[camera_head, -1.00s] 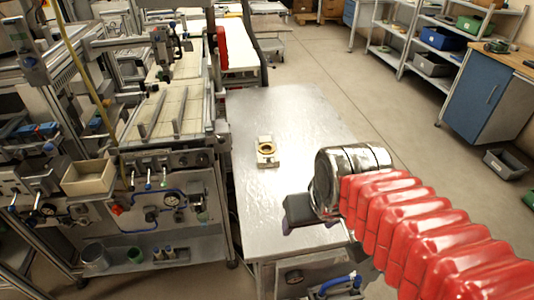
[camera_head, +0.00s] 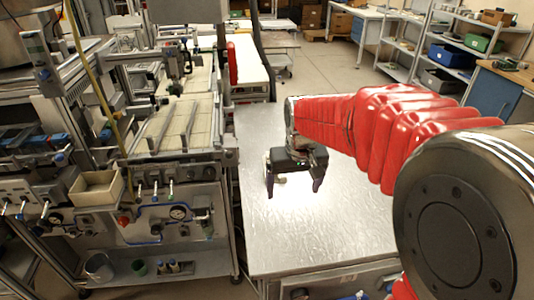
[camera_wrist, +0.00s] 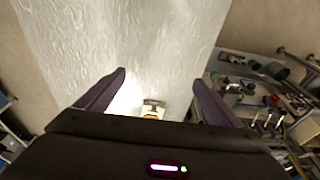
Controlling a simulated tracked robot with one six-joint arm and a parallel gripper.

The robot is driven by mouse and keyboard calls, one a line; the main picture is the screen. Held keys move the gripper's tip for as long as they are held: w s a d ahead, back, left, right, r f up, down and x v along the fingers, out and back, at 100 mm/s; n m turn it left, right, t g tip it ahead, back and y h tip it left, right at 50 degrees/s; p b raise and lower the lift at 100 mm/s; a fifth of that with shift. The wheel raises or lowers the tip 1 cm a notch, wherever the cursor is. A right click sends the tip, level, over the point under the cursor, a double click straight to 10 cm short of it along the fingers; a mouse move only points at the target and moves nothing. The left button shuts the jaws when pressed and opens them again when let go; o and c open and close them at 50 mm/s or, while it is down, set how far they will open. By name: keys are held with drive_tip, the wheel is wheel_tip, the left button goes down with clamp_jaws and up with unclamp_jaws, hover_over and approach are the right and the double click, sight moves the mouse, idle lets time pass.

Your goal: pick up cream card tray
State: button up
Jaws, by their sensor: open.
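A small cream tray (camera_head: 281,179) sits on the metal bench top, mostly hidden behind my gripper (camera_head: 293,188) in the head view. In the wrist view the cream tray (camera_wrist: 153,104) shows between the bases of my two dark fingers, with a yellow-orange round part on it, partly cut off by the gripper body. My gripper (camera_wrist: 160,77) is open and empty, with its fingers spread to either side of the tray in that view. The fingers point down over the bench; I cannot tell the exact height gap.
The metal bench (camera_head: 300,235) is otherwise clear. A machine with a shelf and an open cream box (camera_head: 97,188) stands left of it. Shelving with bins (camera_head: 447,55) and a blue cabinet (camera_head: 492,92) stand at the back right.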

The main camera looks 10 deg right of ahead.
drive_tip(key=shift+m+t, duration=0.3)
drive_tip(key=shift+t, duration=0.3)
drive_tip(key=w+f, duration=0.2)
drive_tip(key=w, duration=0.7)
drive_tip(key=w+f, duration=0.2)
drive_tip(key=w, duration=0.7)
drive_tip(key=w+f, duration=0.2)
drive_tip(key=w, duration=0.7)
drive_tip(key=shift+f, duration=0.25)
drive_tip(key=shift+t, duration=0.5)
drive_tip(key=w+r, duration=0.2)
drive_tip(key=r, duration=0.1)
drive_tip(key=shift+w+r, duration=0.15)
drive_tip(key=shift+r, duration=0.15)
drive_tip(key=x, duration=0.7)
drive_tip(key=shift+w+f, duration=0.1)
drive_tip(key=shift+f, duration=0.2)
drive_tip(key=shift+w+f, duration=0.2)
drive_tip(key=shift+f, duration=0.25)
